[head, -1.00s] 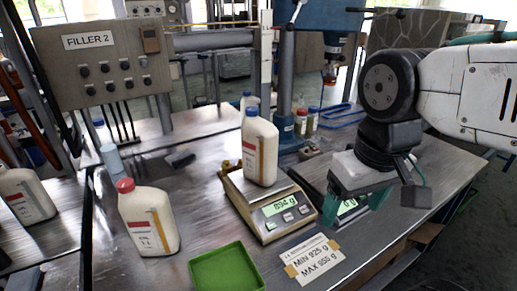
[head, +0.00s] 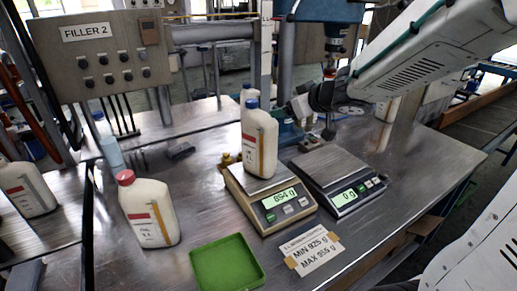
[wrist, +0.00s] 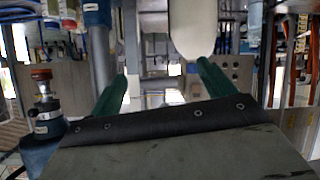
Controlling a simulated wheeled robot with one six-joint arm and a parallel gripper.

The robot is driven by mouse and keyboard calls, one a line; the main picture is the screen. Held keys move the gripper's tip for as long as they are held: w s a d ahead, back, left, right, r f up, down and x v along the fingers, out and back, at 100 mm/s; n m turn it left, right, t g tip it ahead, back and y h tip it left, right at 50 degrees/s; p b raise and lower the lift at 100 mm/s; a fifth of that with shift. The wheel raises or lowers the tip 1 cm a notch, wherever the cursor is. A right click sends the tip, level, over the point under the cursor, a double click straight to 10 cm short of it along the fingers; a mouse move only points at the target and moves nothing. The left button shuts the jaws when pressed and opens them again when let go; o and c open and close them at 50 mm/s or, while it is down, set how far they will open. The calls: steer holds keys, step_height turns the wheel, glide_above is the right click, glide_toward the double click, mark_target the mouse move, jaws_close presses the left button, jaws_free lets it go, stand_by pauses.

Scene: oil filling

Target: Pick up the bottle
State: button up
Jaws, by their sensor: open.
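A white bottle with a blue cap (head: 261,145) stands upright on the left scale (head: 268,200) in the head view. A white bottle with a red cap (head: 149,212) stands on the table to its left. My gripper is just right of the blue-capped bottle in the head view, its fingers hard to make out there. In the wrist view my gripper (wrist: 162,70) shows two green fingers, apart and with nothing held. A pale rounded shape (wrist: 193,30), seemingly a bottle, shows beyond them, nearer the right finger.
The right scale (head: 335,175) is empty and reads 0 g. A green tray (head: 227,264) and a MIN/MAX label (head: 313,252) lie in front.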

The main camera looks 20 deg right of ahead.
mark_target(269, 121)
steer(key=a+f+n+g+y, duration=0.1)
steer(key=y, duration=0.1)
steer(key=a+f+y, duration=0.1)
steer(key=a+f, duration=0.1)
steer(key=shift+s+a+n+g+y, duration=0.15)
steer(key=shift+a+n+g+y, duration=0.15)
steer(key=shift+n+g+y, duration=0.1)
steer(key=shift+a+f, duration=0.15)
steer(key=shift+a, duration=0.1)
steer(key=x, duration=0.7)
steer(key=shift+w+d, duration=0.15)
steer(key=shift+w, duration=0.3)
